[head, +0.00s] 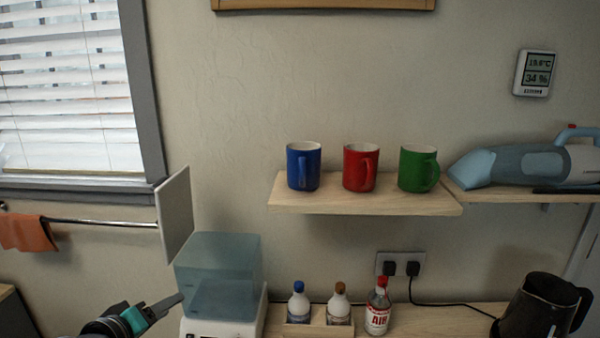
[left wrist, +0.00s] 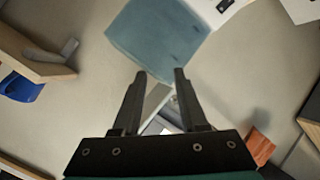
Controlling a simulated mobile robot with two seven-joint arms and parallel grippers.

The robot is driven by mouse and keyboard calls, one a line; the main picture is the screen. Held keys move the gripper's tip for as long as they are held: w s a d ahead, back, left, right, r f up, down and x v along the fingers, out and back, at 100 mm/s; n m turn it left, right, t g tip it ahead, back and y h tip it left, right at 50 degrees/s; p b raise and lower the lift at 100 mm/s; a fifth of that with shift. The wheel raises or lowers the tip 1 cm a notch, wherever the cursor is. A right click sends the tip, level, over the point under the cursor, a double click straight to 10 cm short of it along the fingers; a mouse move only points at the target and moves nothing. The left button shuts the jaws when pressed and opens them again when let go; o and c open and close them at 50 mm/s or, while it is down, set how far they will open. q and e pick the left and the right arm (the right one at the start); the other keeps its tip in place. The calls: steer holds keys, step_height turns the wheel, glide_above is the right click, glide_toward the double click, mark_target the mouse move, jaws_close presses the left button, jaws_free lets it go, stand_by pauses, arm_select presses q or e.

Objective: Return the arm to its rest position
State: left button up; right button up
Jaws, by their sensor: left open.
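My left gripper (head: 168,304) comes in at the bottom left of the head view, in front of and left of the translucent blue container (head: 222,270). In the left wrist view my left gripper (left wrist: 160,74) has its two fingers apart with nothing held between them. The blue container (left wrist: 155,38) shows beyond the fingertips there. I cannot tell how far it is from them. My right gripper is in neither view.
A shelf (head: 370,203) holds blue (head: 303,167), red (head: 358,168) and green (head: 416,168) mugs. Below are bottles (head: 377,310) in and beside a wooden holder, and a dark jug (head: 538,310). A white panel (head: 175,215) and towel rail (head: 100,222) are at left.

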arm_select(q)
steer(key=s+d+f+m+g+y, duration=0.1)
steer(key=s+d+f+m+g, duration=0.3)
steer(key=s, duration=0.5)
steer(key=s+d+f+m+g, duration=0.25)
steer(key=s+f, duration=0.25)
steer(key=s, duration=0.4)
steer(key=s+d+f+m+g+y, duration=0.1)
steer(key=s+d+f+m+g, duration=0.3)
steer(key=s, duration=0.5)
step_height(320, 180, down, 27)
steer(key=b, duration=0.6)
steer(key=s+a+f+b, duration=0.2)
steer(key=s+f+b, duration=0.1)
steer(key=s+f, duration=0.5)
steer(key=s+a+f+b, duration=0.1)
steer(key=s+f+b, duration=0.3)
steer(key=s+f, duration=0.5)
step_height(320, 180, down, 6)
steer(key=shift+a+r+g, duration=0.15)
steer(key=shift+a+g, duration=0.2)
steer(key=shift+g, duration=0.1)
